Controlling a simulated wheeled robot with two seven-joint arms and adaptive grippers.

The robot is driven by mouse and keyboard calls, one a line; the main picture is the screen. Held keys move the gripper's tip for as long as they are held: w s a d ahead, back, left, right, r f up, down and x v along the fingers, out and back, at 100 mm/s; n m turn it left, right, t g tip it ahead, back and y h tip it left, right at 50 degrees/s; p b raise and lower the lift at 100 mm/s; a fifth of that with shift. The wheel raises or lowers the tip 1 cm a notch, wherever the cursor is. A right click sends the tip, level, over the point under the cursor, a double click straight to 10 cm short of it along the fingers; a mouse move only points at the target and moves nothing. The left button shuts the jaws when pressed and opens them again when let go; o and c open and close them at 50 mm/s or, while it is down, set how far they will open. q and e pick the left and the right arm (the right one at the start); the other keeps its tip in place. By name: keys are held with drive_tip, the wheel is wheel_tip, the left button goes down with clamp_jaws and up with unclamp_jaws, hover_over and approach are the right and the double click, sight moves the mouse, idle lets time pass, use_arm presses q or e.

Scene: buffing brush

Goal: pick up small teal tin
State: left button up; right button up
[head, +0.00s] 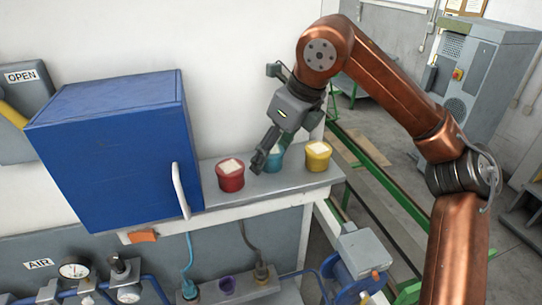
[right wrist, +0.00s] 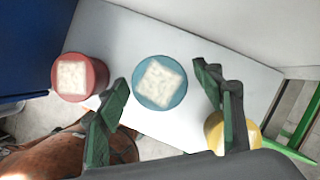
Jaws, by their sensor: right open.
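The small teal tin (head: 274,160) stands upright on the grey shelf (head: 225,200), between a red tin (head: 230,178) and a yellow tin (head: 317,156). In the head view my right gripper (head: 266,158) is over it and hides part of it. In the right wrist view the teal tin (right wrist: 160,83) has a pale square on its top and shows between the two fingers of my right gripper (right wrist: 163,88), which is open and empty. The red tin (right wrist: 78,78) is left of the fingers. The yellow tin (right wrist: 222,130) is partly hidden behind the right finger. My left gripper is out of view.
A blue cabinet (head: 110,145) with a pale handle (head: 181,190) stands on the left, beside the red tin. The wall is behind the shelf. Below the shelf are hoses, a gauge (head: 74,268) and a blue reel (head: 355,280).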

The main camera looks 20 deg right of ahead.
drive_tip(key=c, duration=1.3)
drive_tip(key=shift+o, duration=0.2)
drive_tip(key=shift+r, duration=0.1)
